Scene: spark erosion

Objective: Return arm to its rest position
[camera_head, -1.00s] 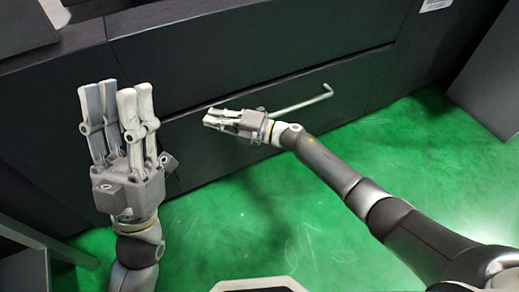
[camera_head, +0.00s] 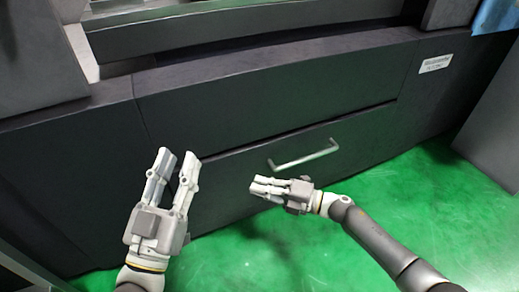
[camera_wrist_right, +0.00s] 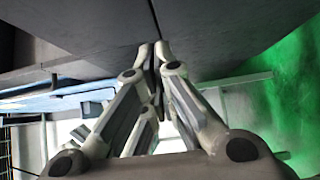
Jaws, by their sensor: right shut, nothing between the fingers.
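My right gripper (camera_head: 257,186) is shut and empty, just below and in front of the drawer handle (camera_head: 308,157), apart from it in the head view. The right arm reaches in from the lower right. In the right wrist view its fingertips (camera_wrist_right: 153,50) are together, with dark panels beyond them. My left gripper (camera_head: 176,160) points up at the left, its fingers apart and nothing between them. The dark drawer front (camera_head: 240,185) is flush with the cabinet, so it looks closed.
The dark machine cabinet (camera_head: 260,95) fills the back, with a white label (camera_head: 435,64) at its right. A grey box-like block (camera_head: 495,130) stands at the right edge. The green floor (camera_head: 265,255) is clear between the arms.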

